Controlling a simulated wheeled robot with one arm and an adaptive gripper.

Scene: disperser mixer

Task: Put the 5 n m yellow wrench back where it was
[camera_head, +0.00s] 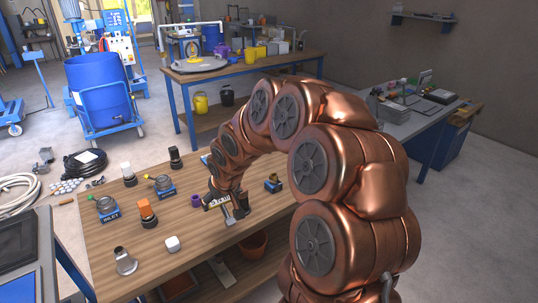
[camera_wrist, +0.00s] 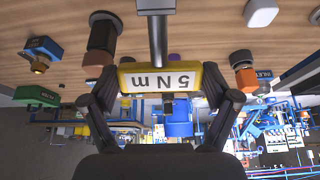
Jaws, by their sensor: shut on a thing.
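The yellow wrench (camera_wrist: 170,80) shows a yellow handle block with a white "5 N m" label in the wrist view, upside down, with a grey metal shaft running up from it. My gripper (camera_wrist: 160,92) is shut on the yellow block, one dark finger at each end. In the head view my gripper (camera_head: 228,205) is low over the wooden bench, with the wrench's pale label (camera_head: 216,202) at its left. The wrench is partly hidden there by my gripper. I cannot tell whether it touches the bench.
Bare wood lies in front of my gripper.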

